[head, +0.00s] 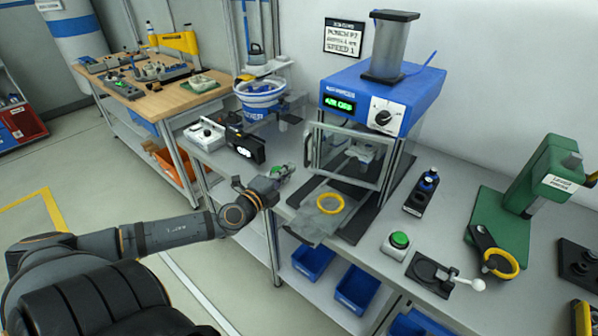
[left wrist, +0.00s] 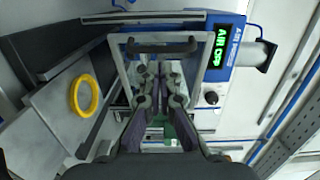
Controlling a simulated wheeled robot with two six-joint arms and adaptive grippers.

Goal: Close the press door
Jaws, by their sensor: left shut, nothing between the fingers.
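The press (head: 350,95) has a blue top housing with a lit green display and a dial. Its door (head: 345,172) is a clear panel in a light frame, with a dark upright handle (head: 308,150) on its left side. I cannot tell how far the door stands from its closed position. My left gripper (head: 287,171) is shut and empty, left of the door and below the handle. In the left wrist view the gripper (left wrist: 161,70) appears in front of the door frame (left wrist: 125,75), near the handle (left wrist: 160,47); contact cannot be judged. My right gripper is out of view.
A yellow ring (head: 330,203) lies on a grey plate (head: 312,225) in front of the press. A green button box (head: 398,243), a dark bottle-like tool (head: 422,190) and a green lever press (head: 525,185) stand to the right. A blue-rimmed bowl feeder (head: 260,95) stands to the left.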

